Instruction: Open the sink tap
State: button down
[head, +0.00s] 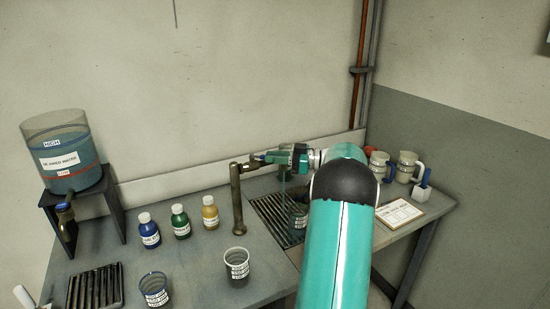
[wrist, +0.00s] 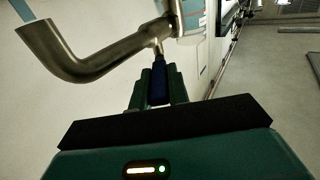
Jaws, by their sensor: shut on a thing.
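The sink tap (head: 238,200) is a brownish metal pipe standing at the left edge of the sink grate, with a bent top. In the wrist view its bent metal pipe (wrist: 105,62) crosses the upper left. A dark blue handle (wrist: 158,80) on a short metal stem joins the pipe. My gripper (head: 268,157) is at the tap's top, reaching in from the right. In the wrist view my gripper (wrist: 158,92) is shut on the blue handle, one finger on each side. In the head view my gripper and arm hide part of the tap's top.
A dark slatted grate (head: 268,214) lies under the tap, with a labelled cup (head: 298,216) on it, partly behind my arm. Another cup (head: 237,268), several bottles (head: 181,222) and a water tank (head: 68,150) stand to the left. Jugs (head: 407,168) stand right.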

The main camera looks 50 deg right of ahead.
jog(key=c, duration=1.3)
grip_release()
jog(key=shift+c, duration=0.2)
jog(key=shift+s+d, duration=0.1)
jog(key=v, duration=1.3)
jog(key=shift+s, duration=0.3)
jog(key=shift+d, duration=0.1)
